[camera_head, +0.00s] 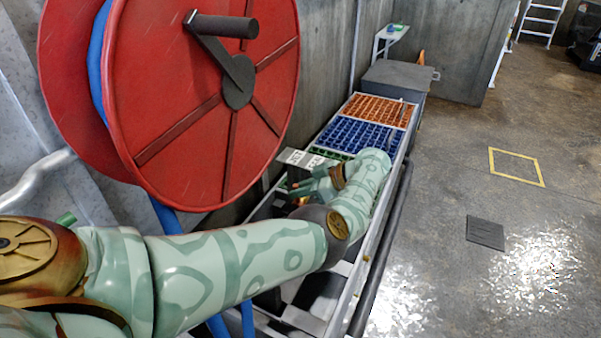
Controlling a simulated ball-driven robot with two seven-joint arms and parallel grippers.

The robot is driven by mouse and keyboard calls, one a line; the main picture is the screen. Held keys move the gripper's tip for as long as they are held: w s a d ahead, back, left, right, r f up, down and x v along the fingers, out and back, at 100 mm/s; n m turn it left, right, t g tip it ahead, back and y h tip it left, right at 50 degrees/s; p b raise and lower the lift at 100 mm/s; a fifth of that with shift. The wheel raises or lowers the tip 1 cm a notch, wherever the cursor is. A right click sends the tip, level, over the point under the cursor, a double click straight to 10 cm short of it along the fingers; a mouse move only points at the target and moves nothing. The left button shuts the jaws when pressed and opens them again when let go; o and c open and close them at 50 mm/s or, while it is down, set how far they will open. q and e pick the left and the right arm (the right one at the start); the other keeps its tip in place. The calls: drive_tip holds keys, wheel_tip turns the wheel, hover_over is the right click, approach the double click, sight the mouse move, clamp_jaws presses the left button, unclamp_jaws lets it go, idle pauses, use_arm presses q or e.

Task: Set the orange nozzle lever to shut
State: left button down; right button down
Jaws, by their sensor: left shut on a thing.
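My left arm reaches in from the lower left, past the red hose reel (215,110), over the long bench-like frame. My left gripper (312,187) is small in the picture, at the near end of the coloured trays. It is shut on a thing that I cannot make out. A small orange-brown patch (301,201) shows just below its fingers. I cannot tell whether this is the orange nozzle lever, nor how the lever is set. My forearm and wrist hide part of that area. My right gripper is not in view.
Blue (358,133) and orange (378,110) grid trays lie in the frame beyond my gripper. A grey box (398,76) stands behind them. A dark rail (385,235) runs along the frame's right side. The floor (450,165) to the right is mostly clear, with a yellow outlined square (541,173).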

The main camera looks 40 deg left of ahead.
use_arm(q)
drive_tip(key=shift+d, duration=0.1)
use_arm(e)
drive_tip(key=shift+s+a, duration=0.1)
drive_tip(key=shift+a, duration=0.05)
